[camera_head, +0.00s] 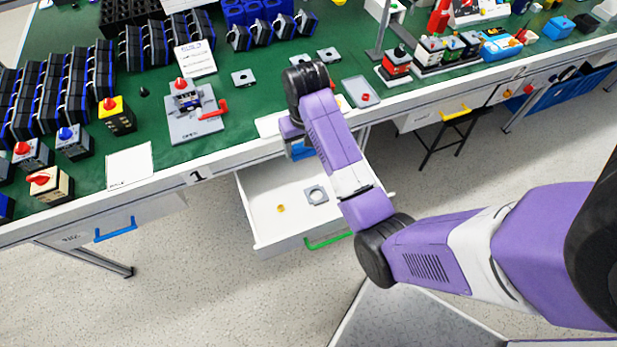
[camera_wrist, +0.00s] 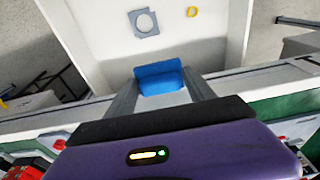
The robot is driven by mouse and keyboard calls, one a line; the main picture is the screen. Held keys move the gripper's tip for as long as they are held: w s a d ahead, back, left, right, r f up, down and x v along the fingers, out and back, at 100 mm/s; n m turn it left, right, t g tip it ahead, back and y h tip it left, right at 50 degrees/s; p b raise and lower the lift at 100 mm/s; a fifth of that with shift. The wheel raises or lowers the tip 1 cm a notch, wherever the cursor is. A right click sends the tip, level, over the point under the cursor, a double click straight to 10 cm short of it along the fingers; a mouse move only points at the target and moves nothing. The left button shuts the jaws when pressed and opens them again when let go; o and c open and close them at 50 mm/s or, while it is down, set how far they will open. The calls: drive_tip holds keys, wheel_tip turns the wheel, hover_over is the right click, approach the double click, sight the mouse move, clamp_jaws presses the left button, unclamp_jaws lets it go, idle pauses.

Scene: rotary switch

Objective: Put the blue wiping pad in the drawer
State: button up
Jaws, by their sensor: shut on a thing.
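The blue wiping pad (camera_wrist: 159,77) sits between the two grey fingers of my gripper (camera_wrist: 162,88), which is shut on it. In the head view a piece of the blue pad (camera_head: 301,149) shows beneath my wrist, near the table's front edge. The open white drawer (camera_head: 262,185) with a green handle (camera_head: 328,240) lies below and in front of it. In the wrist view the pad appears over the table-side part of the drawer (camera_wrist: 105,55); its exact height above the drawer floor is hard to tell.
Inside the drawer lie a grey square plate with a round hole (camera_head: 316,194) and a small yellow ring (camera_head: 281,208). The rest of its floor looks bare. The green-topped table (camera_head: 255,100) above it carries switches and parts. A blue-handled drawer (camera_head: 115,229) at left is closed.

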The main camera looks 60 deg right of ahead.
sight(304, 157)
wheel_tip(304, 157, down, 17)
drive_tip(key=shift+f+b, duration=0.1)
drive_tip(key=shift+b, duration=0.6)
drive_tip(key=shift+f, duration=0.15)
drive_tip(key=o, duration=1.3)
drive_tip(key=r, duration=0.4)
drive_tip(key=r+p, duration=0.1)
drive_tip(key=r, duration=0.3)
drive_tip(key=s+a+r, duration=0.1)
drive_tip(key=r, duration=0.3)
drive_tip(key=shift+s+r, duration=0.1)
drive_tip(key=shift+r, duration=0.1)
